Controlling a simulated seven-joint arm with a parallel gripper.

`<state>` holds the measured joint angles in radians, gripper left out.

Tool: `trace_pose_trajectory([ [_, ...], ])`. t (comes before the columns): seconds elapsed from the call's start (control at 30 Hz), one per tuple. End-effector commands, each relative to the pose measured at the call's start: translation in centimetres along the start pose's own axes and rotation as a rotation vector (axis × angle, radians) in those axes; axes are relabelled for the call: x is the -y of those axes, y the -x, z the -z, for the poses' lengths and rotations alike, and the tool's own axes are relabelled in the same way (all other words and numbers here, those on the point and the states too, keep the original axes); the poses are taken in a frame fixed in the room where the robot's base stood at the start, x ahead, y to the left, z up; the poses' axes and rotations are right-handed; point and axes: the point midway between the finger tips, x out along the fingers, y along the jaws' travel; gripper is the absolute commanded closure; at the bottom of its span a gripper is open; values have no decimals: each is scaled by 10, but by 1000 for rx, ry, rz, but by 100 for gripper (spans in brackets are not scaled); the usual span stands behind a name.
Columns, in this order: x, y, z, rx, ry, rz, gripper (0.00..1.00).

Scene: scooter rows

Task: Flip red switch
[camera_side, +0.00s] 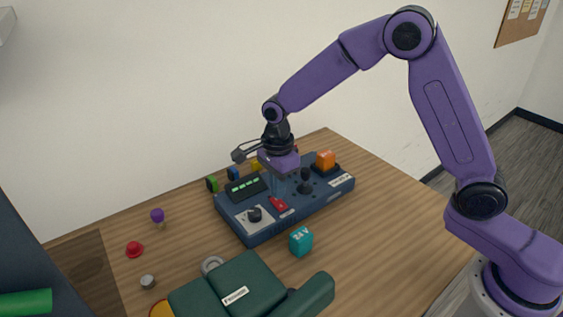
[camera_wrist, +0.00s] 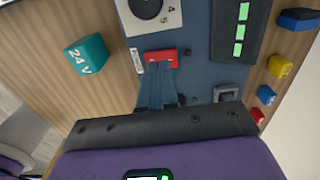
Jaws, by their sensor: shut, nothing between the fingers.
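The red switch (camera_side: 278,203) is on the front part of a dark blue control panel (camera_side: 262,230). In the wrist view the red switch (camera_wrist: 160,56) lies across the panel beside a small white label. My gripper (camera_side: 276,196) points down over the panel, its fingertips close to the switch. In the wrist view my gripper (camera_wrist: 160,72) has its blue-grey fingers together, with the tips at the near edge of the switch. I cannot tell whether they touch it. Nothing is held.
The panel also carries a black knob (camera_side: 254,214), a green display (camera_side: 245,187), a black joystick (camera_side: 305,182) and an orange button (camera_side: 326,160). A teal 24 V block (camera_side: 301,241) stands in front. Small coloured blocks stand behind.

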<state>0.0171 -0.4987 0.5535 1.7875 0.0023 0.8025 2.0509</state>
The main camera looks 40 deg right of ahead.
Motion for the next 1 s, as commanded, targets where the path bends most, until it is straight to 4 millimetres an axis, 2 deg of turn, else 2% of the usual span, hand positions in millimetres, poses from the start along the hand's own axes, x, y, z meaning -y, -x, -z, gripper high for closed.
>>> trace_pose_trajectory([
  [0.3,-11,67,-1,3,0,6,100],
  [0.5,-17,100,0,2,0,4,100],
  [0.7,-20,116,0,1,1,2,100],
  [1.0,-21,118,0,0,0,0,100],
])
